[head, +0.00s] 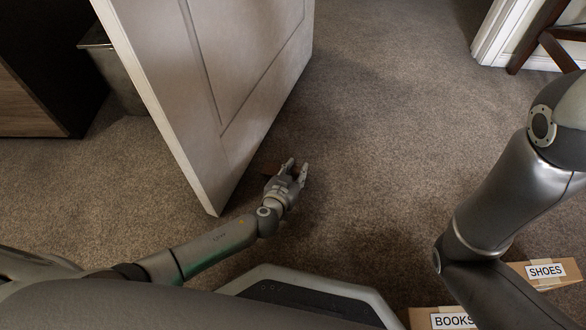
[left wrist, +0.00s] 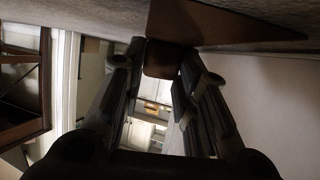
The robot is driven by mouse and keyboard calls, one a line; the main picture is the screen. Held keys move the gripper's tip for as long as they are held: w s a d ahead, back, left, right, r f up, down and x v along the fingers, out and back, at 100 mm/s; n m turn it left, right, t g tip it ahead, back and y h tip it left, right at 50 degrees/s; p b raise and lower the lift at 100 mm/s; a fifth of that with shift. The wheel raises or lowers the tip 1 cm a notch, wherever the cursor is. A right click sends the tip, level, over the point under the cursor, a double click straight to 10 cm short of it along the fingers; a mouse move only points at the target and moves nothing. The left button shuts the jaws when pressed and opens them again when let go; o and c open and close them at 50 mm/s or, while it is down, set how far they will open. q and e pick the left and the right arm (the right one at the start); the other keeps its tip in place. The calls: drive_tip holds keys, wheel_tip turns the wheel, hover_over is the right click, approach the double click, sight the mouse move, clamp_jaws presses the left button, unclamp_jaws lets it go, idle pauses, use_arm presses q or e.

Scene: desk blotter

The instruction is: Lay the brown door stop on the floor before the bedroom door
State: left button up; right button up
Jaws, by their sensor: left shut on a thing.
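The brown door stop (left wrist: 215,24) is a wedge at the top of the left wrist view, its thin end pointing right. In the head view only a small brown part (head: 272,167) shows behind my left gripper (head: 295,169). My left gripper is shut on its thick end, between the fingertips (left wrist: 162,60). The wedge is close to the carpet; I cannot tell whether it touches. The white bedroom door (head: 235,75) stands open, with its lower edge just left of the gripper. My right arm is at the right; its gripper is out of view.
Carpet (head: 390,110) is clear to the right of the door. Cardboard boxes labelled BOOKS (head: 420,318) and SHOES (head: 570,267) lie at the lower right. A metal bin (head: 122,75) and a dark cabinet (head: 35,100) stand left of the door. A wooden chair leg (head: 528,52) shows at top right.

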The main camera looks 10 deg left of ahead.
use_arm(q)
drive_tip(key=shift+r, duration=0.15)
drive_tip(key=shift+f, duration=0.25)
drive_tip(key=o, duration=1.1)
drive_tip(key=shift+r, duration=0.1)
